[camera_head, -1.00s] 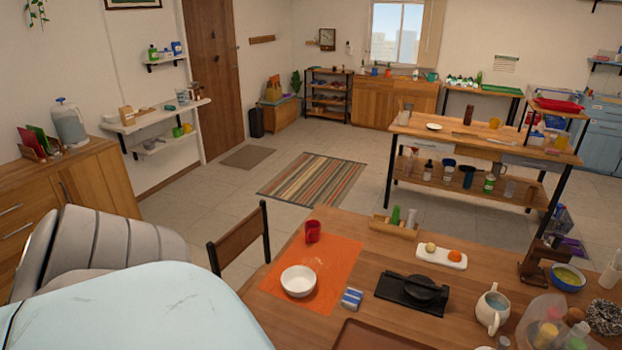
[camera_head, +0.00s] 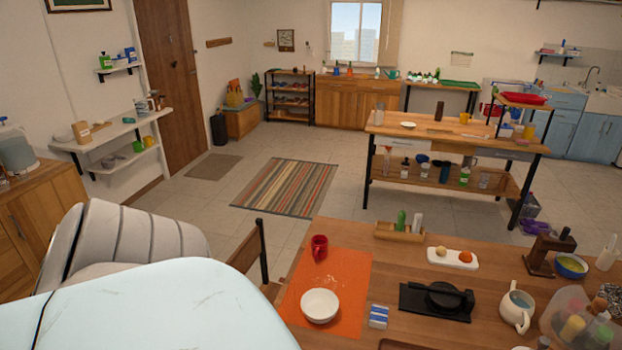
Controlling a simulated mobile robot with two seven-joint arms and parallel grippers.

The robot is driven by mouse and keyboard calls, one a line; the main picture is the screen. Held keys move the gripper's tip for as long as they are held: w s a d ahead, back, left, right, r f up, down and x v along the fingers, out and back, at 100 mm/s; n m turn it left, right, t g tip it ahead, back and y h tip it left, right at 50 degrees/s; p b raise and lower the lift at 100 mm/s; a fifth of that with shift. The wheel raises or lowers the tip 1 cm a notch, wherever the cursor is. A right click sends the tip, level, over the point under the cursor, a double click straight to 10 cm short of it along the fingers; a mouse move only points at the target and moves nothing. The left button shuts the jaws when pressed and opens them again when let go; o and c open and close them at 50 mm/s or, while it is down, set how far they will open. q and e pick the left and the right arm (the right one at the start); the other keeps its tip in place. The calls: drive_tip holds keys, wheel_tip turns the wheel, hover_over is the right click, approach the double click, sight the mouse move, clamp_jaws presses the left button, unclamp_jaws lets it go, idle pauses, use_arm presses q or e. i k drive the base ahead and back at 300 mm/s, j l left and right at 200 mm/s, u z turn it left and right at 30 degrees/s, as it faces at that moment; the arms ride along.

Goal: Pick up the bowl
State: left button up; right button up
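A white bowl (camera_head: 320,306) sits upright on an orange mat (camera_head: 355,271) at the left end of the wooden table. It looks empty. A second bowl, blue with yellowish contents (camera_head: 571,266), stands at the table's right side. A large part of my own body fills the lower left of the head view, left of the white bowl and apart from it in the picture. Neither of my grippers shows in this view.
A red mug (camera_head: 319,247) stands behind the white bowl on the mat. A blue-and-white block (camera_head: 379,316) and a black tray (camera_head: 436,302) lie to its right. A white pitcher (camera_head: 517,312) is farther right. A chair (camera_head: 240,255) stands at the table's left edge.

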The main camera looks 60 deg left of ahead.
sight(319, 305)
drive_tip(key=k+j, duration=0.15)
drive_tip(key=j, duration=0.2)
drive_tip(key=k+j, duration=0.35)
drive_tip(key=j, duration=0.55)
drive_tip(key=i+j, duration=0.15)
drive_tip(key=j, duration=0.15)
drive_tip(key=l+z, duration=0.05)
